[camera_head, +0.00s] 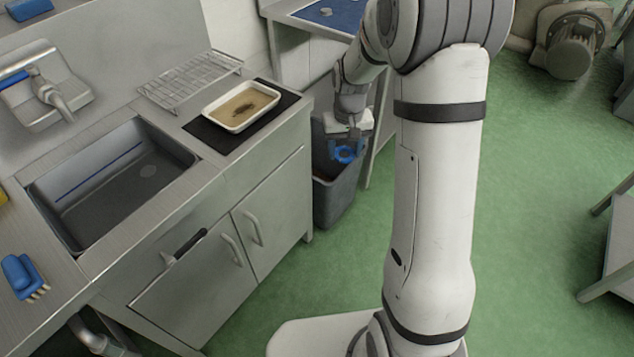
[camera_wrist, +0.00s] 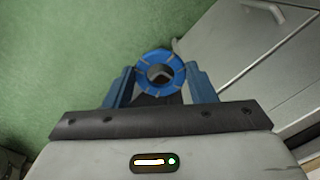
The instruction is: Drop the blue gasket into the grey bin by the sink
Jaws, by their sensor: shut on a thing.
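The blue gasket (camera_wrist: 160,72) is a flat blue ring with a dark centre. My gripper (camera_wrist: 158,84) is shut on it, with one blue finger on each side. In the head view the gasket (camera_head: 345,154) hangs from my gripper (camera_head: 346,146) in front of or over the opening of the grey bin (camera_head: 337,199). The bin stands on the floor at the right end of the sink counter. My gripper and arm hide part of the bin's rim and inside.
The steel sink (camera_head: 110,185) is at the left, with a white tray (camera_head: 241,107) on a black mat and a wire rack (camera_head: 190,80) beside it. A blue brush (camera_head: 22,277) lies on the counter's left. A bench (camera_head: 300,30) stands behind the bin.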

